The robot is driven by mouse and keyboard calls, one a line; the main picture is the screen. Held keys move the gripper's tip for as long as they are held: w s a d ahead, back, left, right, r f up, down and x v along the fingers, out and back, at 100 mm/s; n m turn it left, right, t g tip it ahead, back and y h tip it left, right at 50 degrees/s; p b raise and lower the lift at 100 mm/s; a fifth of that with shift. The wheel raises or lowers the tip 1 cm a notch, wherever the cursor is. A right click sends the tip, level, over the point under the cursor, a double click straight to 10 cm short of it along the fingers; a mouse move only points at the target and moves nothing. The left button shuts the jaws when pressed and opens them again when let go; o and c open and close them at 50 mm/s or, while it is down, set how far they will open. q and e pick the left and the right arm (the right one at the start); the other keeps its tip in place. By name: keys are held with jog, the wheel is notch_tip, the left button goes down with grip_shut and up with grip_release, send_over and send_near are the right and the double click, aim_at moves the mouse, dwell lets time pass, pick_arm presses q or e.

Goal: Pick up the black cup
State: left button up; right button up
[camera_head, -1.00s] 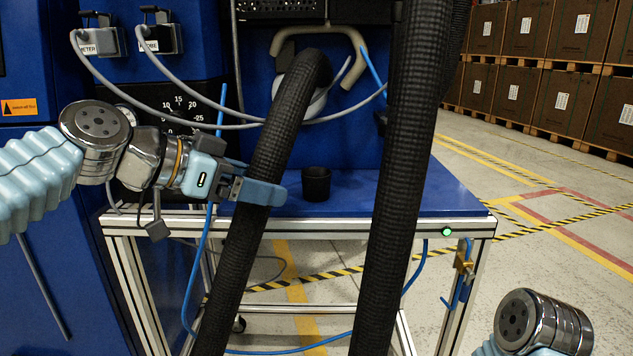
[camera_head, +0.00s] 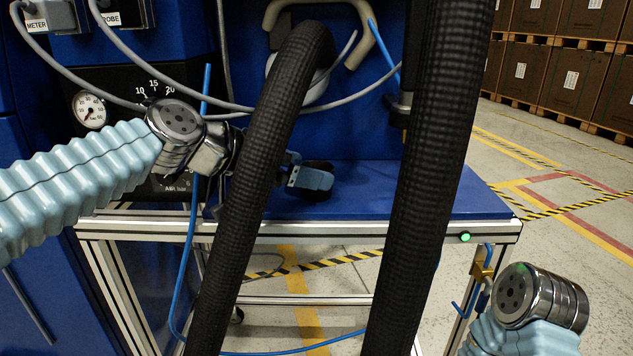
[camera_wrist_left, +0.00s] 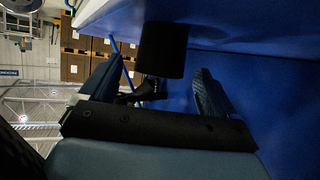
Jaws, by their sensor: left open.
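The black cup (camera_head: 318,165) stands upright on the blue bench top, and a finger of my left gripper (camera_head: 310,179) covers part of it in the head view. The left gripper is open, at the cup's height and close to it, partly hidden behind a thick black hose. In the left wrist view, the cup (camera_wrist_left: 163,47) lies ahead, in line with the gap between the two spread fingers of the gripper (camera_wrist_left: 160,68). I cannot tell whether either finger touches it. My right gripper is out of view; only part of that arm shows at lower right.
Two thick black hoses, one left (camera_head: 272,145) and one right (camera_head: 425,150), hang in front of the blue bench top (camera_head: 455,195). Grey cables and a thin blue tube (camera_head: 196,230) run nearby. The bench top is bare to the right of the cup.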

pick_arm(q)
jog(key=x, duration=0.5)
jog(key=shift+d+r+p, duration=0.1)
jog(key=shift+d+p, duration=0.05)
jog(key=shift+p, duration=0.2)
jog(key=c, duration=1.1)
